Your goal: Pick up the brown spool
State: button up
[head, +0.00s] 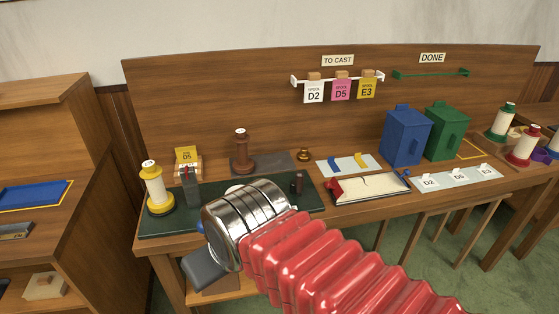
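The brown spool (242,155) stands upright on a dark grey mat at the back left of the wooden bench, with a pale label on its top. Nothing is holding it. My arm, with red bellows and a silver cuff, reaches in from the lower right. My gripper (204,269) shows only as a dark grey part below and left of the cuff, in front of the bench's front edge. It is well nearer the camera than the spool. The cuff hides the rest of it, so its opening is not visible.
A yellow-and-white spool (155,190) stands left on a dark green mat (160,225), beside a small dark device (191,186). A brass piece (304,155) sits right of the brown spool. Blue (404,136) and green (447,131) boxes stand farther right, near other spools.

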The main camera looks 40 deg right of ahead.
aim_at(243, 165)
jog(key=z, duration=0.1)
jog(key=k, duration=0.4)
jog(key=z, duration=0.3)
jog(key=i, duration=1.2)
jog(key=u, duration=0.95)
jog(key=k, duration=0.5)
jog(key=u, duration=0.05)
